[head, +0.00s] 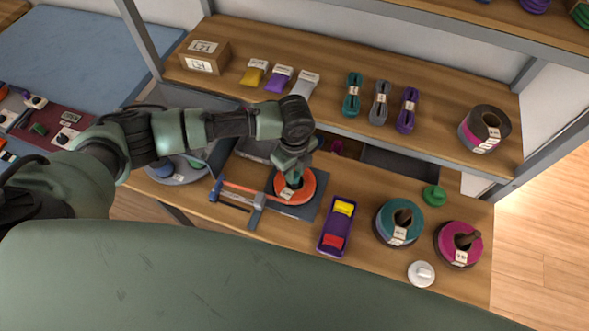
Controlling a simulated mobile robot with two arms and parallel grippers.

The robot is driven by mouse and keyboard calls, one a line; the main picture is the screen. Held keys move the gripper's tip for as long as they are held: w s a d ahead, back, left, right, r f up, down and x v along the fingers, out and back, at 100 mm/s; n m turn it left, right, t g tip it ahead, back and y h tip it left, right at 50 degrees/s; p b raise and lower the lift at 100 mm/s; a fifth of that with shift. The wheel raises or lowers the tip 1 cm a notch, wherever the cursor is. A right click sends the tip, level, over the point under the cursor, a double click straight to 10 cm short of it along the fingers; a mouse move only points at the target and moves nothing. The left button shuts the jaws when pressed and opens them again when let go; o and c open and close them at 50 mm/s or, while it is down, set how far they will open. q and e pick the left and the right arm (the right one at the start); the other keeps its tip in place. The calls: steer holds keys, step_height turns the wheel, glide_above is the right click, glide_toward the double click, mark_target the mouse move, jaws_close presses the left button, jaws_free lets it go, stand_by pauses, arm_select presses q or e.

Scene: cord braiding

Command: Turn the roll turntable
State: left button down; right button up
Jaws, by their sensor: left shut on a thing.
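An orange roll (305,190) with a white label sits on a dark square plate (312,206) on the wooden workbench; this looks like the roll turntable. My left arm comes in from the left, and my left gripper (292,178) points down over the middle of the roll. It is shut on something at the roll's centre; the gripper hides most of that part. My right gripper is not in view.
A clamp-like tool (240,198) lies left of the turntable. To the right are a purple tray (326,240), a teal roll (385,232) and a magenta roll (472,250). A shelf (330,105) with cord bundles overhangs the back. A white knob (421,274) stands near the front edge.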

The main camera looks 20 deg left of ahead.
arm_select(q)
steer(key=shift+w+d+r+m, duration=0.1)
steer(key=shift+r+m, duration=0.05)
steer(key=shift+m, duration=2.45)
steer(key=shift+m+p, duration=0.3)
steer(key=shift+m, duration=0.4)
steer(key=c, duration=1.2)
jaws_free()
